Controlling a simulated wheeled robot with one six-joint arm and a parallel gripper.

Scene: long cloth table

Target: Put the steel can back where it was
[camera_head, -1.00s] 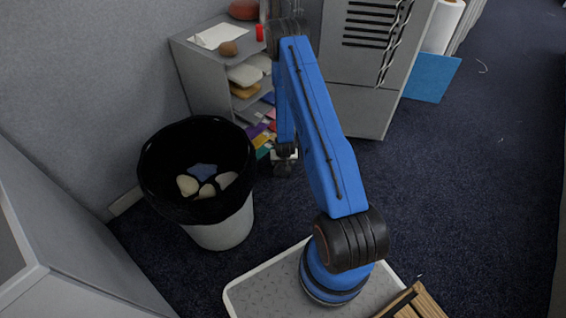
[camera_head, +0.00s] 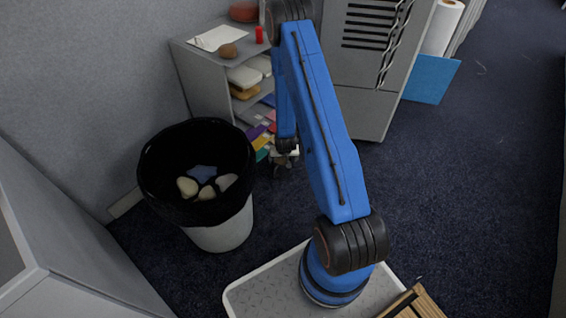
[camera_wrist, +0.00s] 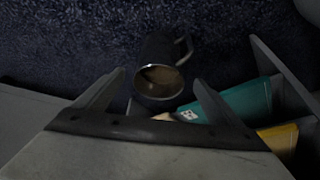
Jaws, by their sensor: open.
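In the wrist view a dark grey metal vessel with a side handle (camera_wrist: 160,78) is beyond and between my fingertips. Its open end faces the camera and shows something brown inside. It looks like a mug, and I cannot tell whether it is the steel can. My gripper (camera_wrist: 158,92) is open, with one finger on each side of the view. No contact with the vessel is clear. In the head view my gripper (camera_head: 284,160) is low beside the shelf front, small and partly hidden by my arm. No steel can is clear there.
A grey shelf unit (camera_head: 200,85) holds folded items and coloured folders. In the wrist view a teal folder (camera_wrist: 240,102) and a yellow one (camera_wrist: 280,138) are close to the right finger. A black-lined bin (camera_head: 222,235) stands to the left. Carpet (camera_head: 450,200) is clear at right.

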